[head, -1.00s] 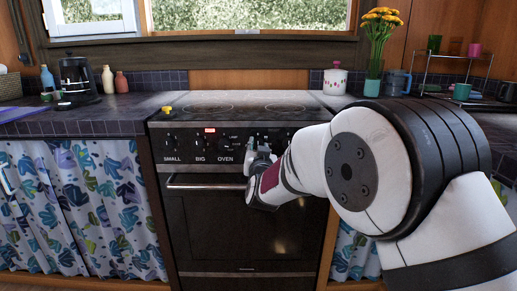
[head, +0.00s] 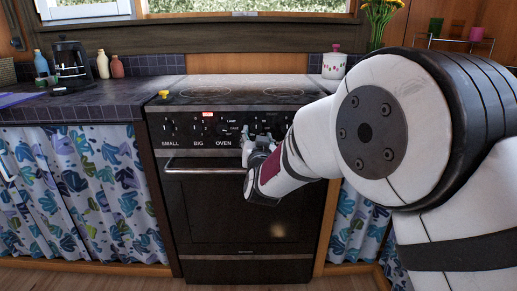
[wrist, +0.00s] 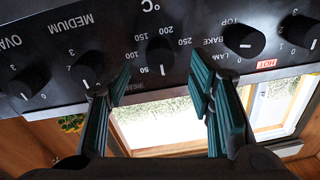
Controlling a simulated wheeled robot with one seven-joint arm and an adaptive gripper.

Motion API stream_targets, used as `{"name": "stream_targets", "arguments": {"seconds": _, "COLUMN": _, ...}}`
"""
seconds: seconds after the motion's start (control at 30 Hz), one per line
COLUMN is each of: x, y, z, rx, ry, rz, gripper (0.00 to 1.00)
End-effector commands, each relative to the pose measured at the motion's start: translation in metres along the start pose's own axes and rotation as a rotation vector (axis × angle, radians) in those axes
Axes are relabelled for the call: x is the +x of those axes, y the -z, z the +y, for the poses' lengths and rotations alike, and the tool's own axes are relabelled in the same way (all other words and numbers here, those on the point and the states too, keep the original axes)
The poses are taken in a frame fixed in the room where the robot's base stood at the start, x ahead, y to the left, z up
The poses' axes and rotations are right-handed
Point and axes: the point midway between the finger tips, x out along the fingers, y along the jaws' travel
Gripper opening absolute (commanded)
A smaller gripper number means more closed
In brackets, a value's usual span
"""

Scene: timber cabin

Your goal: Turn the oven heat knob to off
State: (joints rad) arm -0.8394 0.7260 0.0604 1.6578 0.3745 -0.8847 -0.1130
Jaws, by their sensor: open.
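The oven heat knob (wrist: 160,56) is a black dial marked in °C from 50 to 250 on the black control panel (wrist: 200,22). In the wrist view it appears upside down, with its white mark pointing down in the picture, near the 50. My gripper (wrist: 160,82) is open, its teal fingers spread to the left and right of this knob, with nothing held between them. I cannot tell whether a finger touches the knob. In the head view my gripper (head: 262,143) is in front of the panel, right of the OVEN label, and largely hides the knob.
Another knob (wrist: 244,40) with TOP and BAKE labels is right of my fingers; the MEDIUM knob (wrist: 85,70) is close to the left finger. The oven door handle (head: 200,164) runs below the panel. A red HOT lamp (head: 208,115) is lit.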

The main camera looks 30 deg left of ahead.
Motion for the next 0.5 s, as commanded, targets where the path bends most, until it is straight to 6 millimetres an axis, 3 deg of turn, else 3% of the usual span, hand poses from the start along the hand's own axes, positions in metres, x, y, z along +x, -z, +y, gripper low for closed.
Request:
{"name": "stream_targets", "arguments": {"seconds": 0.3, "x": -0.059, "y": -0.001, "z": -0.001, "rx": -0.001, "ry": 0.001, "rz": -0.003, "gripper": 0.49}}
{"name": "stream_targets", "arguments": {"seconds": 0.5, "x": -0.08, "y": -0.001, "z": -0.001, "rx": 0.0, "ry": 0.001, "rz": -0.002, "gripper": 0.49}}
